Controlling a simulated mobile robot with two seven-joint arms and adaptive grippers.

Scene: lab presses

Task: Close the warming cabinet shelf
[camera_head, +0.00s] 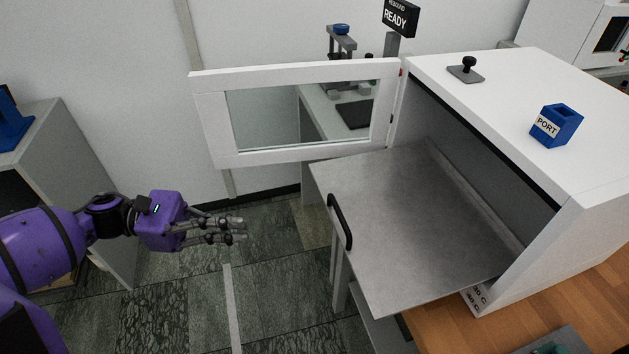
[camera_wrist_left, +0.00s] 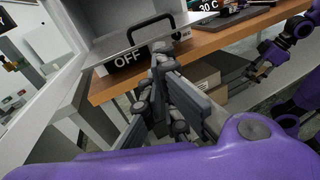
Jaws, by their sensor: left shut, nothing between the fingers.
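The warming cabinet (camera_head: 530,80) is a white box at the right of the head view. Its windowed door (camera_head: 210,117) stands open to the left. The flat grey metal shelf (camera_head: 410,230) sticks well out of the cabinet's front. A black bar handle (camera_head: 340,222) is on its front edge and also shows in the left wrist view (camera_wrist_left: 140,25). My left gripper (camera_head: 243,228) is shut and empty, left of the handle and apart from it. In the left wrist view its fingers (camera_wrist_left: 160,52) point towards the shelf front. A small, dark gripper (camera_wrist_left: 262,70), apparently my right one, shows at the right.
The cabinet stands on a wooden bench (camera_head: 560,310). A blue PORT block (camera_head: 555,125) and a black knob on a plate (camera_head: 466,70) are on its top. A READY sign (camera_head: 398,18) stands behind. The floor (camera_head: 190,290) between gripper and shelf is open.

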